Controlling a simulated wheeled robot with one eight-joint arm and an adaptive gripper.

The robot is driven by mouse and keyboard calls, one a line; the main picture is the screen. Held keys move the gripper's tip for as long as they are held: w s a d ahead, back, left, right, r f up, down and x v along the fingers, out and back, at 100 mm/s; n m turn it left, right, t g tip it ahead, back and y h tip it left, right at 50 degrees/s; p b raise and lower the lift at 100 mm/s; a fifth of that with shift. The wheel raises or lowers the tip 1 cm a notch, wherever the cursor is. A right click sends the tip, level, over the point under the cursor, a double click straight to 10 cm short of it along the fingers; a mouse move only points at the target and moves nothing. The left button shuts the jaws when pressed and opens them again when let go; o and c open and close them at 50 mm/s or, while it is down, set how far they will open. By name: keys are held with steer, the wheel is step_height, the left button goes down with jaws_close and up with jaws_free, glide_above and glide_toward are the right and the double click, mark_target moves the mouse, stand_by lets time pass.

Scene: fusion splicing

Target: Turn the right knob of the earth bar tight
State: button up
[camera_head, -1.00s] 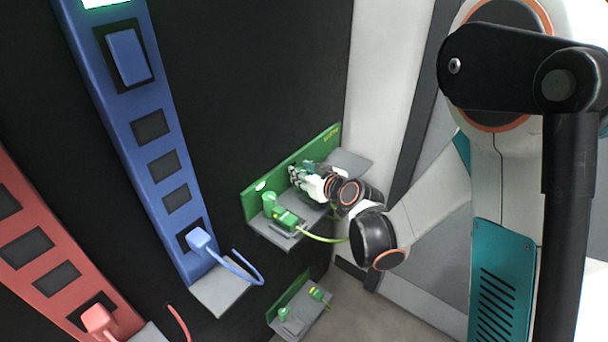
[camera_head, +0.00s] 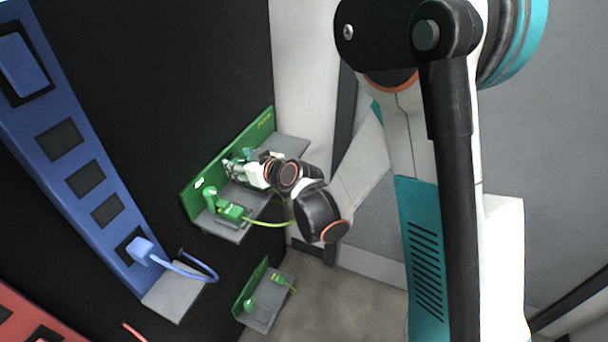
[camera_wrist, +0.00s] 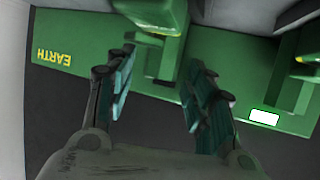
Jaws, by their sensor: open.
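The green earth bar (camera_head: 190,206) is fixed to the dark wall, with yellow lettering at its right end. It shows upside down in the wrist view (camera_wrist: 75,40). My gripper (camera_wrist: 162,58) is open at the right part of the bar; it also shows in the head view (camera_head: 238,168). A green part that looks like the right knob (camera_wrist: 155,12) stands at the top of the wrist view, beyond and between the fingertips. I cannot tell whether the fingers touch it. In the head view my gripper mostly hides it. The left knob (camera_head: 210,194) stands free.
A green plug with a yellow-green cable (camera_head: 232,212) sits beside the left knob on a grey shelf. A smaller green unit (camera_head: 252,300) is below. A blue socket strip (camera_head: 75,215) with a plugged blue cable is on the left, with part of a red strip (camera_head: 30,325) below it.

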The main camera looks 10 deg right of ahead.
steer(key=n+g+y, duration=0.1)
steer(key=n+g+y+p, duration=0.1)
steer(key=n+y, duration=0.1)
steer(key=shift+w+d+r+n+g+p, duration=0.1)
steer(key=shift+w+d+n+g+p, duration=0.2)
steer(key=shift+w+n+g+p, duration=0.1)
steer(key=shift+s+d+r+y, duration=0.15)
steer(key=shift+s+d+y, duration=0.1)
steer(key=shift+y, duration=0.15)
steer(key=p+v, duration=0.4)
steer(key=v, duration=1)
steer(key=s+d+r+m+g+h+b, duration=0.1)
steer(key=s+m+h, duration=0.3)
steer(key=s, duration=0.4)
steer(key=s+d+r+m+h+b, duration=0.3)
steer(key=s+d+r+h, duration=0.1)
steer(key=s, duration=0.4)
steer(key=shift+r+m+g, duration=0.25)
steer(key=shift+m+g, duration=0.15)
steer(key=shift+s, duration=0.1)
